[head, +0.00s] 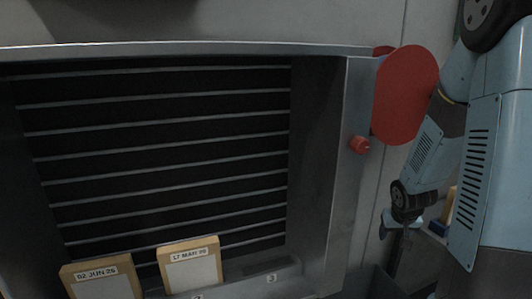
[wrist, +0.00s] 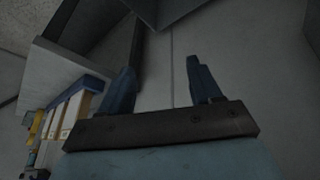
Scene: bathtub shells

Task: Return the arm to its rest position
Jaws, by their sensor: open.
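My gripper (wrist: 157,85) shows in the wrist view with its two dark blue fingers apart and nothing between them. A pale wall or floor surface lies behind the fingers. In the head view my light blue arm reaches in from the right and bends down. My gripper is at the low end of the arm, right of the dark slatted cabinet (head: 165,150) and its metal frame. The fingertips are hard to make out there. The arm passes in front of or close to a red rounded plate (head: 405,95); I cannot tell whether they touch.
Slot 3 (head: 271,279) looks empty. A red knob (head: 360,145) sticks out of the frame. In the wrist view, several pale boxes (wrist: 72,115) stand at the left.

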